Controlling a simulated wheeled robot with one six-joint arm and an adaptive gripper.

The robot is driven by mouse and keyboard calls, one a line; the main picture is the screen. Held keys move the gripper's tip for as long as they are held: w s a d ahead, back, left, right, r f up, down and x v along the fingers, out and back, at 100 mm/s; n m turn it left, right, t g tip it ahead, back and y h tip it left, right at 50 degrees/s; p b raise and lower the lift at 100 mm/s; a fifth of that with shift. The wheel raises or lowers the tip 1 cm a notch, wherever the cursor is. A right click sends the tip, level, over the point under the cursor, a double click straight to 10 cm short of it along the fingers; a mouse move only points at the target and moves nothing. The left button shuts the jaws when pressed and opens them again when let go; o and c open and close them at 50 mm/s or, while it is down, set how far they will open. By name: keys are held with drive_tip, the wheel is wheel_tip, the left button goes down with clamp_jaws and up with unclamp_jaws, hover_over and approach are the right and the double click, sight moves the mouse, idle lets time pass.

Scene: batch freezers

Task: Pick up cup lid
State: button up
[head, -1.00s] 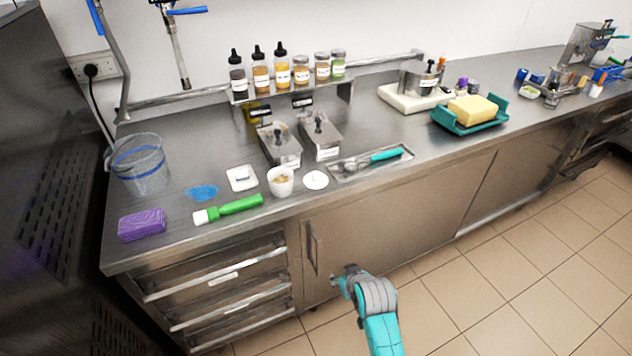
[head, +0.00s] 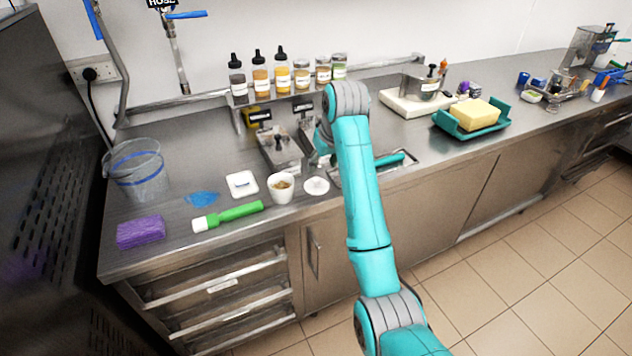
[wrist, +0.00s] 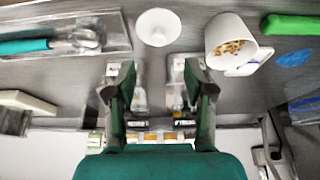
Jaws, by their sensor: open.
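The cup lid (head: 316,185) is a small white disc lying on the steel counter, right of a white cup (head: 281,187) with brown bits inside. In the wrist view the lid (wrist: 158,27) is at the top middle, beyond my fingertips, and the cup (wrist: 230,43) is to its right. My gripper (wrist: 157,82) is open and empty, its two dark fingers apart. In the head view it is mostly hidden by my arm, above the counter near the metal lidded containers (head: 282,152). The lid is apart from the fingers.
A metal tray with a teal-handled scoop (head: 390,159) lies right of the lid, partly behind my arm. A green-handled brush (head: 235,214), a small white dish (head: 242,184) and a blue patch (head: 201,198) lie to the left. Bottles and jars (head: 283,77) stand on a rear shelf.

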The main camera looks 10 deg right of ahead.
hover_over(317, 179)
drive_tip(key=s, duration=0.2)
wheel_tip(317, 179, down, 4)
drive_tip(key=shift+w+d+r, duration=0.1)
drive_tip(key=shift+d, duration=0.05)
drive_tip(key=shift+s+d+x, duration=0.1)
drive_tip(key=shift+d+x, duration=0.05)
drive_tip(key=shift+x, duration=1.2)
drive_tip(key=shift+s+d+x, duration=0.1)
drive_tip(key=shift+d+x, duration=0.05)
drive_tip(key=shift+x, duration=1.2)
drive_tip(key=shift+a, duration=0.15)
drive_tip(key=c, duration=0.8)
